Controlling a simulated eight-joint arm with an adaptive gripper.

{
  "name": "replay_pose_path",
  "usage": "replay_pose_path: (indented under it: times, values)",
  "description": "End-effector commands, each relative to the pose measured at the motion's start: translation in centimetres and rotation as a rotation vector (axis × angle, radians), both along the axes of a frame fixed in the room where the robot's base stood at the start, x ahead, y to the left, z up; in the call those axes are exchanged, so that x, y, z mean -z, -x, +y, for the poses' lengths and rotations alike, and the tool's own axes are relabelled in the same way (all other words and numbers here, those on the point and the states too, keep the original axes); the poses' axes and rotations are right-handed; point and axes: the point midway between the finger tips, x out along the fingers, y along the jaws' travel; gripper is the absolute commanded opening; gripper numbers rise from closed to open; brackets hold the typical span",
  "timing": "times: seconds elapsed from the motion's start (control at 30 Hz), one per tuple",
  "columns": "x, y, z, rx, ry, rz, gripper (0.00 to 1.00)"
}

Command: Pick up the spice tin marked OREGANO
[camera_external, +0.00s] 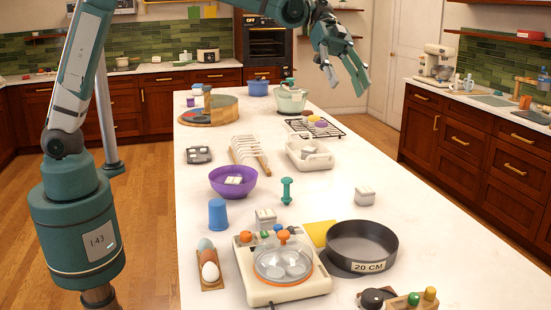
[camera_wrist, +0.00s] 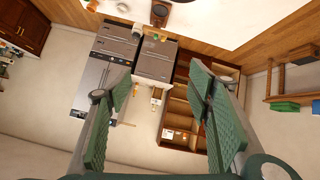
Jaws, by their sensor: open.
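I cannot read the word OREGANO on anything in either view. Small pale box-like containers stand on the white island: one on the right (camera_external: 364,196), and one near the blue cup (camera_external: 265,218). I cannot tell whether either is a spice tin. My gripper (camera_external: 347,78) is open and empty, raised in the air over the far right part of the island. In the wrist view my gripper (camera_wrist: 158,88) has its two green fingers spread with nothing between them.
The island (camera_external: 330,200) holds a purple bowl (camera_external: 233,186), blue cup (camera_external: 218,214), egg cooker (camera_external: 283,266), black pan (camera_external: 361,246), green spindle (camera_external: 286,191), white dish rack (camera_external: 247,153) and white bin (camera_external: 309,155). Free surface lies around the right-hand box.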

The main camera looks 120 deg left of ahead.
Motion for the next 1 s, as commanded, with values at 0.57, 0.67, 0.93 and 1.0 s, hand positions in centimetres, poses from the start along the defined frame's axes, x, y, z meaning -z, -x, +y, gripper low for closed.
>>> replay_pose_path:
  times: [0.57, 0.67, 0.93, 1.0]
  values:
    - [4.2, -0.6, 15.0, 0.086, 0.024, -0.240, 0.51]
    - [4.8, -0.4, 16.5, 0.096, 0.023, -0.270, 0.51]
    - [6.1, 0.3, 20.1, 0.114, 0.020, -0.336, 0.51]
    - [7.6, 0.2, 20.1, 0.116, 0.020, -0.338, 0.51]
